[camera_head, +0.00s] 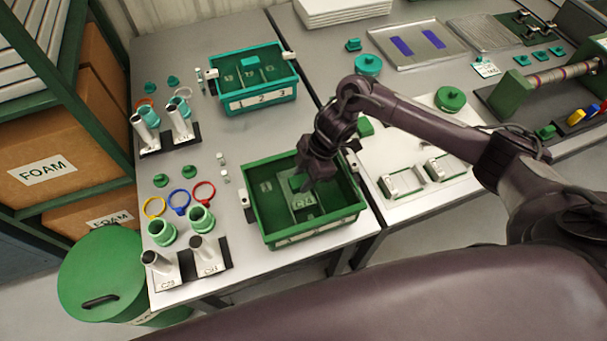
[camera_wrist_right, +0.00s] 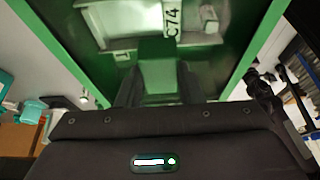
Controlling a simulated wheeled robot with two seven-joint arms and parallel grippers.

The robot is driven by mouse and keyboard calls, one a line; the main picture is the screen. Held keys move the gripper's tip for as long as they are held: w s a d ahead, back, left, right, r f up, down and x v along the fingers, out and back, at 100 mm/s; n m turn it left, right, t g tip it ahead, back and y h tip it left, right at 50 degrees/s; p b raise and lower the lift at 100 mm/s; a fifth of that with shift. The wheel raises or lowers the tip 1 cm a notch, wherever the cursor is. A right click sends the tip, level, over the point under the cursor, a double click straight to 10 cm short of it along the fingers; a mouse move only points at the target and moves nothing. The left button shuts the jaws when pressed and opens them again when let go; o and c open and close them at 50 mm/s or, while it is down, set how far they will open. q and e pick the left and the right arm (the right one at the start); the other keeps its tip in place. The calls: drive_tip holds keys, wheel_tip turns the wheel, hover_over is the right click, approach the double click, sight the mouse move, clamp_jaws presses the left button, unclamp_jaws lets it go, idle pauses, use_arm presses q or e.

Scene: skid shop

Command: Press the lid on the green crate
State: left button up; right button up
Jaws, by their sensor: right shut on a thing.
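The green crate (camera_head: 315,232) stands open-topped near the front edge of the left table. Its green rim also shows in the right wrist view (camera_wrist_right: 258,60). My right gripper (camera_head: 308,190) reaches down into the crate and is shut on a green block-shaped grip (camera_wrist_right: 158,52). A pale part labelled C74 (camera_wrist_right: 172,28) lies inside, just beyond the fingers in the wrist view. I cannot tell whether the grip is joined to it. No separate lid is clearly recognisable. My left gripper is not in view.
A teal crate (camera_head: 262,98) stands behind. A white panel with metal latches (camera_head: 402,208) lies on the right table. A green drum (camera_head: 98,270) stands at front left.

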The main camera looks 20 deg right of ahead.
drive_tip(key=shift+f, duration=0.1)
idle(0.4)
drive_tip(key=o, duration=1.7)
drive_tip(key=shift+c, duration=0.2)
wheel_tip(320, 180, up, 8)
drive_tip(key=p, duration=0.7)
drive_tip(key=shift+p, duration=0.4)
clamp_jaws()
